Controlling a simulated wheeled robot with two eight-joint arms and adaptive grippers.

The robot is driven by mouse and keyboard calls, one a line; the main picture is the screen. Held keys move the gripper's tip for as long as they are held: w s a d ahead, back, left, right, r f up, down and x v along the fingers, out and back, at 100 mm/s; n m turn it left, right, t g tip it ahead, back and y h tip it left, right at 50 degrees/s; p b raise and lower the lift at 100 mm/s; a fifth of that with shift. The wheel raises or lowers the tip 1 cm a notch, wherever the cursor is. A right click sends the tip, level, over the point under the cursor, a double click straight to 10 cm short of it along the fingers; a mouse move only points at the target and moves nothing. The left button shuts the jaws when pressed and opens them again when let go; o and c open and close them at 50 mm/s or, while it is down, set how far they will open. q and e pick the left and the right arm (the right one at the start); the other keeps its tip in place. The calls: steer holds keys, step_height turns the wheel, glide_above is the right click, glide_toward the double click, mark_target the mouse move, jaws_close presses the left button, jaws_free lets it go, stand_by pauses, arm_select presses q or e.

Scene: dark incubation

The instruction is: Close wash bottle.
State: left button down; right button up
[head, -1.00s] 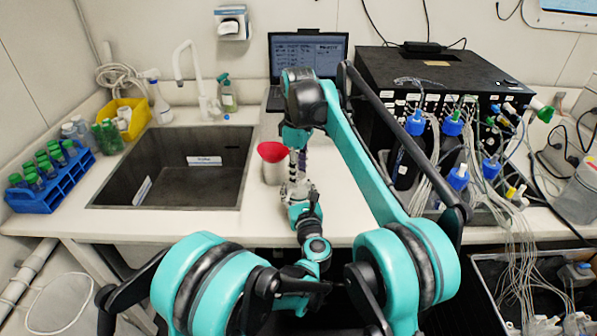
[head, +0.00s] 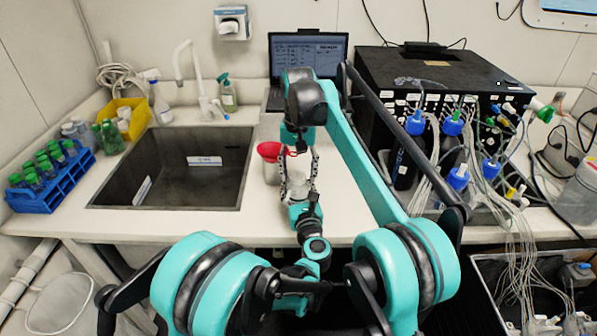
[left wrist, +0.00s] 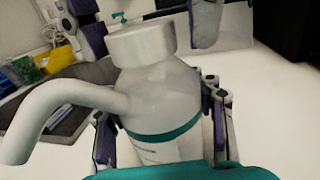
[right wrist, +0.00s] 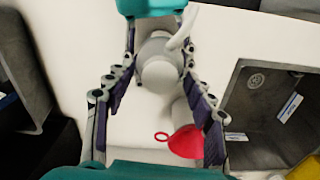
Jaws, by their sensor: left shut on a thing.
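The wash bottle (left wrist: 165,90) is a pale bottle with a teal band, a wide white cap (left wrist: 140,42) and a curved spout. The cap sits on the bottle's neck; I cannot tell how tightly. My left gripper (left wrist: 162,115) is shut around the bottle's body. My right gripper (head: 299,174) points down from above, its fingers spread on both sides of the cap. In the right wrist view the cap (right wrist: 160,74) lies between these fingers, with visible gaps. In the head view the bottle is mostly hidden by the grippers.
A red funnel (right wrist: 187,142) on a grey container stands close beside the bottle. The sink (head: 185,150) is to the left, with a blue tube rack (head: 50,180). A laptop (head: 307,55) and black device (head: 440,75) stand behind.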

mark_target(301, 200)
steer(key=shift+r, duration=3.75)
arm_select(q)
steer(key=shift+c, duration=2.4)
jaws_free()
steer(key=shift+s, duration=0.1)
steer(key=s, duration=0.4)
steer(key=s+d, duration=0.1)
steer(key=s, duration=0.2)
steer(key=s+d, duration=0.1)
steer(key=s, duration=0.3)
steer(key=shift+s+d, duration=0.15)
steer(key=shift+s, duration=0.15)
